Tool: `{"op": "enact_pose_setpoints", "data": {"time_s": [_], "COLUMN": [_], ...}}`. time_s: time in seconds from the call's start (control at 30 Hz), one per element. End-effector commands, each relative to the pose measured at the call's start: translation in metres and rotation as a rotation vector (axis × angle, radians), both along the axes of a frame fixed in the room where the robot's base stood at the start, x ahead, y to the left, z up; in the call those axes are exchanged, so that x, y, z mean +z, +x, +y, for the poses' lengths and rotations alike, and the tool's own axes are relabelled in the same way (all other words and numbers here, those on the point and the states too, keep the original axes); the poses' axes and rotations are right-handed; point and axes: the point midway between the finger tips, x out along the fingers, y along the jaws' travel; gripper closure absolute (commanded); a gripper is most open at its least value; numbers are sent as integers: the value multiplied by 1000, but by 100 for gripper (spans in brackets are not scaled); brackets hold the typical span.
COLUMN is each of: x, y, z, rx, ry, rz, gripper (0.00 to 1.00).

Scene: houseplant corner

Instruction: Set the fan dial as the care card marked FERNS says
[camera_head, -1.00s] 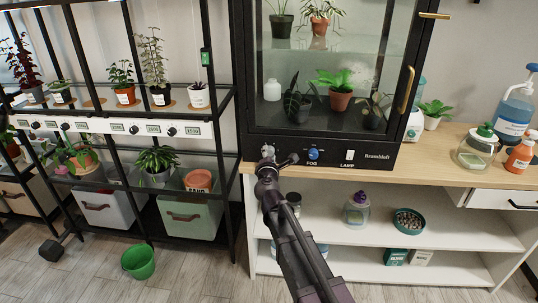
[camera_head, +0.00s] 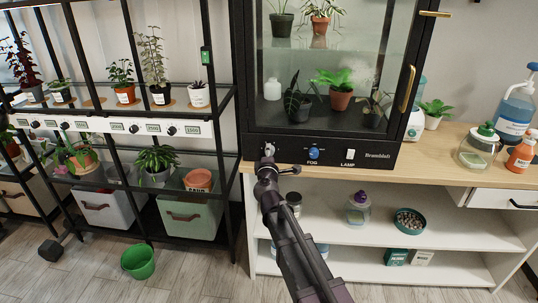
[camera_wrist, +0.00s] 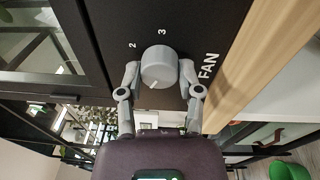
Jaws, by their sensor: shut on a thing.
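The fan dial (camera_wrist: 158,66) is a round light-grey knob on the black panel, with the word FAN and the numbers 2 and 3 beside it in the wrist view. A short pale mark on its face points toward the lower left of that view. My gripper (camera_wrist: 160,75) has one finger on each side of the dial and is shut on it. In the head view my gripper (camera_head: 268,158) is at the left end of the cabinet's front panel and mostly hides the dial. No card marked FERNS can be made out.
The blue fog knob (camera_head: 313,153) and white lamp switch (camera_head: 350,155) sit to the right on the same panel. The glass cabinet (camera_head: 320,85) holds several potted plants. A plant rack (camera_head: 150,125) stands left. A green bucket (camera_head: 138,261) is on the floor.

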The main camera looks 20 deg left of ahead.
Motion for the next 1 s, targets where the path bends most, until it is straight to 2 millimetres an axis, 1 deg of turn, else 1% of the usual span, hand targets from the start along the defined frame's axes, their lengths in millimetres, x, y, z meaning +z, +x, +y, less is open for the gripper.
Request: {"op": "enact_pose_setpoints", "data": {"time_s": [0.3, 0.53, 0.73, 1.0], "x": [0, 1, 1, 1], "y": [2, 2, 2, 2], "z": [1, 2, 2, 2], "rx": [0, -1, 0, 0], "ry": [263, 422, 505, 540], "rz": [69, 112, 135, 144], "gripper": [100, 100, 100, 100]}}
